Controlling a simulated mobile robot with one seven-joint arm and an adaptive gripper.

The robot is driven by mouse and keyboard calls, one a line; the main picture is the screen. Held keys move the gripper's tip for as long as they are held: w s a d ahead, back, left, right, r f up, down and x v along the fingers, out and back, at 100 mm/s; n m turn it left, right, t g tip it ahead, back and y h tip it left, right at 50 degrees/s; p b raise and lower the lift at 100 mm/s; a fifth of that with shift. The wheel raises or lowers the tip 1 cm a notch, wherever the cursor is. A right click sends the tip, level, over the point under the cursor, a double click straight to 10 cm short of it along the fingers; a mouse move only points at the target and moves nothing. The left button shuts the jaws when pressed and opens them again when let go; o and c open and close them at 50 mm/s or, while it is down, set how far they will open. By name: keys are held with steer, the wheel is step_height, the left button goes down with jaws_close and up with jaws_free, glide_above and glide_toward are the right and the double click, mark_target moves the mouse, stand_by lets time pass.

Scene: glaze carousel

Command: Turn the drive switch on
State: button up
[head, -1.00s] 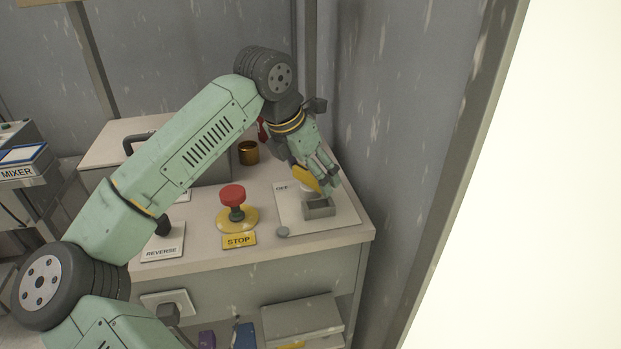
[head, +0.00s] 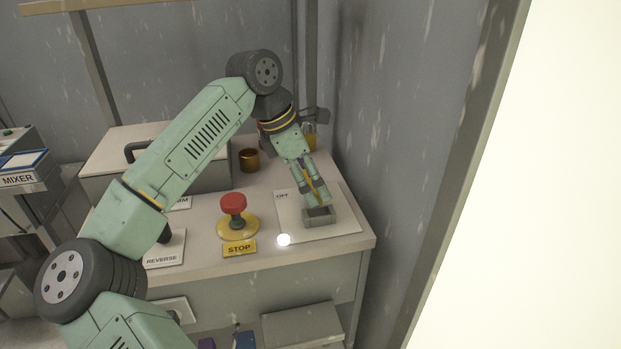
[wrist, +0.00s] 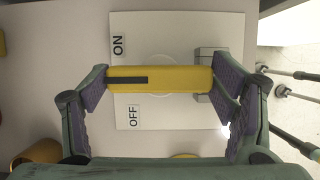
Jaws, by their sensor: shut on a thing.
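The drive switch sits on a white plate (head: 345,227) at the counter's right front corner. In the wrist view its yellow handle (wrist: 180,79) has a dark stripe on its left half. My gripper (head: 318,198) is over the plate, its pads (wrist: 160,84) shut on the two ends of the handle. The ON label (wrist: 118,45) is above the handle's left end in the wrist view and the OFF label (wrist: 133,117) is below it. The OFF label also shows in the head view (head: 281,196). A lamp (head: 283,240) at the plate's front left corner glows white.
A grey open-topped block (head: 320,217) stands on the plate. A red STOP button (head: 233,204) on a yellow base is to the left, with a REVERSE plate (head: 163,257) beyond it. A copper cup (head: 248,159) stands behind. The grey wall is close on the right.

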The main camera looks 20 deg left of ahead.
stand_by(0.3)
steer(key=o, duration=1.2)
steer(key=shift+c, duration=0.2)
steer(key=v, duration=1.2)
